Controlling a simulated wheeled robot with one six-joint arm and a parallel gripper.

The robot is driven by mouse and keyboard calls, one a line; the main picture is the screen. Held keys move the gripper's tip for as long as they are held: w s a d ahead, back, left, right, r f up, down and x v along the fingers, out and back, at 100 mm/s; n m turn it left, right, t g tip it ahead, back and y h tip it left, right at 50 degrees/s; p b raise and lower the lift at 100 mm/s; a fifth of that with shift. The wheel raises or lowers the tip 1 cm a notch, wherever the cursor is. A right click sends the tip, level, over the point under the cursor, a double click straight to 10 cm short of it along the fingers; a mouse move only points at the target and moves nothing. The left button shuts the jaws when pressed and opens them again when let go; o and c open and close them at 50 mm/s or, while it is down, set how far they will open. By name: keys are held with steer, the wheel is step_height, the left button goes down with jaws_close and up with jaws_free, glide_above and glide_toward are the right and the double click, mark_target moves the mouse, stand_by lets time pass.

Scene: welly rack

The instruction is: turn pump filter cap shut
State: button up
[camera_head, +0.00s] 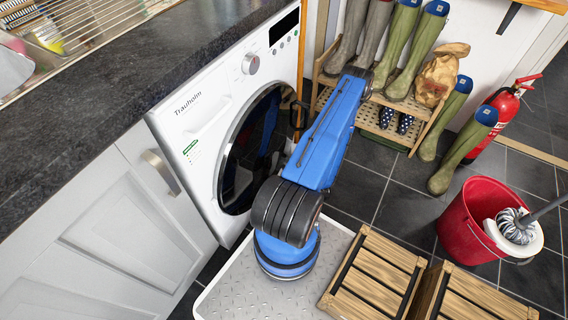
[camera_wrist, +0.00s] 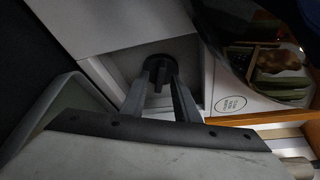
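The pump filter cap (camera_wrist: 158,66) is a dark round cap in a pale recess low on the washing machine, seen in the wrist view. My gripper (camera_wrist: 160,82) reaches into the recess with one finger on each side of the cap's middle ridge. The fingers are apart, with dark cap showing between the tips. Whether they press on the ridge is too dark to tell. The white washing machine (camera_head: 190,110) stands at left of centre in the head view. There my own arm and the machine's front hide the cap and gripper.
Wooden crates (camera_head: 372,275) stand right of my base. A red bucket (camera_head: 465,222) with a mop (camera_head: 515,226) is at the right. A shoe rack (camera_head: 420,112) with wellies stands behind, near a fire extinguisher (camera_head: 495,120). Dark floor tiles between rack and crates are clear.

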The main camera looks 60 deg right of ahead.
jaws_close()
steer(key=shift+m, duration=0.3)
steer(key=m+y, duration=0.2)
steer(key=m, duration=0.1)
steer(key=m+g+y, duration=0.1)
steer(key=m+y, duration=0.1)
steer(key=m, duration=0.1)
steer(key=d+m+g+y, duration=0.1)
steer(key=m, duration=0.2)
steer(key=shift+r+y, duration=0.25)
steer(key=shift+y, duration=0.15)
stand_by(0.5)
